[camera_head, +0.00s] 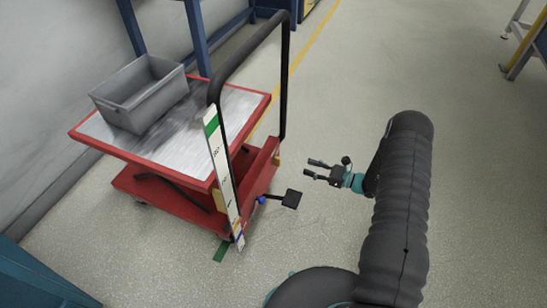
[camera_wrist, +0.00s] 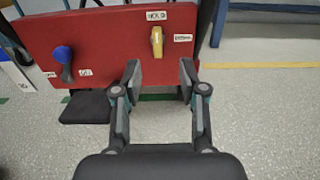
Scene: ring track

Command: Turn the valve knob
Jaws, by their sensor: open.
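A yellow knob (camera_wrist: 157,41) sits on the red panel (camera_wrist: 110,32) of a cart, upright between small white labels. It shows as a small yellow patch (camera_head: 277,160) in the head view. A blue knob (camera_wrist: 63,54) on a dark lever is further left on the panel; it also shows low on the cart (camera_head: 262,200). I cannot tell which of the two is the valve knob. My gripper (camera_wrist: 160,78) is open and empty, facing the panel with the yellow knob ahead between its fingers, apart from it. In the head view my gripper (camera_head: 311,168) is right of the cart.
The red lift cart (camera_head: 95,145) carries a grey bin (camera_head: 120,110). Its black push handle (camera_head: 250,50) rises above the panel side. A black pedal (camera_head: 291,199) sticks out low, left of and below my gripper. A striped scale (camera_head: 222,170) stands at the cart's corner.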

